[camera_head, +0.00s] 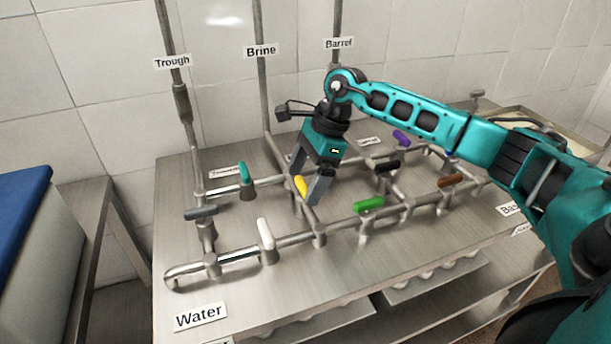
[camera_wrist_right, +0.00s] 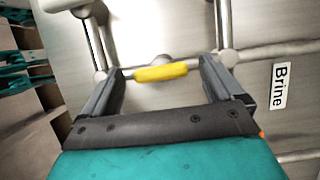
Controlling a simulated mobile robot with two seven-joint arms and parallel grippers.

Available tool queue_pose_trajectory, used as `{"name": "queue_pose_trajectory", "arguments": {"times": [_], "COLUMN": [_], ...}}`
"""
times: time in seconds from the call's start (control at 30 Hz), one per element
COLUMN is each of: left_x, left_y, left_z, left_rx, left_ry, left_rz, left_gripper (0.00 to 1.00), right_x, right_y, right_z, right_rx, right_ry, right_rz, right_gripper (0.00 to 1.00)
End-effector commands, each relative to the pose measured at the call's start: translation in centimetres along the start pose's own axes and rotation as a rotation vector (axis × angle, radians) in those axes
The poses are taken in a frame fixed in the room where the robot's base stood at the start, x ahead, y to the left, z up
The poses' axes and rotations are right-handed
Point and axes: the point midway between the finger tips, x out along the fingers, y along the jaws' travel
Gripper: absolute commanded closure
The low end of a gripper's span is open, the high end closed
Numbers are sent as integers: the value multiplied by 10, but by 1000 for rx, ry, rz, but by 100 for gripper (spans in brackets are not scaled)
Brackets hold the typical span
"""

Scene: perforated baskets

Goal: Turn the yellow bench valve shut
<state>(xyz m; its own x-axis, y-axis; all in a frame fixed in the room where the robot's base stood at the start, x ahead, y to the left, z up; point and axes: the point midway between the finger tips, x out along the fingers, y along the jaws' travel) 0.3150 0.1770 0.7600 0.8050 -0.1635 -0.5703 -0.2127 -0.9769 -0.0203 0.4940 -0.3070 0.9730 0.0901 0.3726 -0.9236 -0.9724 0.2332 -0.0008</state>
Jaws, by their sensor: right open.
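The yellow valve handle (camera_head: 301,186) sits on the pipework of the steel bench (camera_head: 245,297), near the middle. My right gripper (camera_head: 304,190) comes down over it, with its fingers apart on either side. In the right wrist view the yellow handle (camera_wrist_right: 161,72) lies crosswise between the two open fingertips (camera_wrist_right: 162,76), with a gap at each end. The gripper is not closed on it. From the head view I cannot tell whether a finger touches it. My left gripper does not show in either view.
Other handles stand close by: teal (camera_head: 245,172), white (camera_head: 265,234), green (camera_head: 369,204), black (camera_head: 387,167), grey (camera_head: 201,213), brown (camera_head: 450,181) and purple (camera_head: 401,138). Upright pipes rise at the back, labelled Trough (camera_head: 172,62), Brine (camera_head: 261,51) and Barrel (camera_head: 339,43). The bench front near the Water label (camera_head: 200,316) is clear.

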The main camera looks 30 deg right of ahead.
Motion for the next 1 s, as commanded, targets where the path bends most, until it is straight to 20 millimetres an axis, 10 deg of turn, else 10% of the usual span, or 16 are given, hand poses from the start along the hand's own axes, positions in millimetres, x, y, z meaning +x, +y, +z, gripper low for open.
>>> {"name": "queue_pose_trajectory", "arguments": {"times": [0.27,0.83,1.0], "left_x": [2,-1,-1], "left_y": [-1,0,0], "left_z": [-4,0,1], "left_rx": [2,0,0], "left_ry": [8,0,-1], "left_rz": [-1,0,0], "left_gripper": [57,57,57], "right_x": [2,1,1], "right_y": [0,0,0], "right_z": [0,0,0], "right_rx": [1,1,7], "right_ry": [1,1,1], "right_rz": [0,0,-2], "right_gripper": [6,61,62]}}
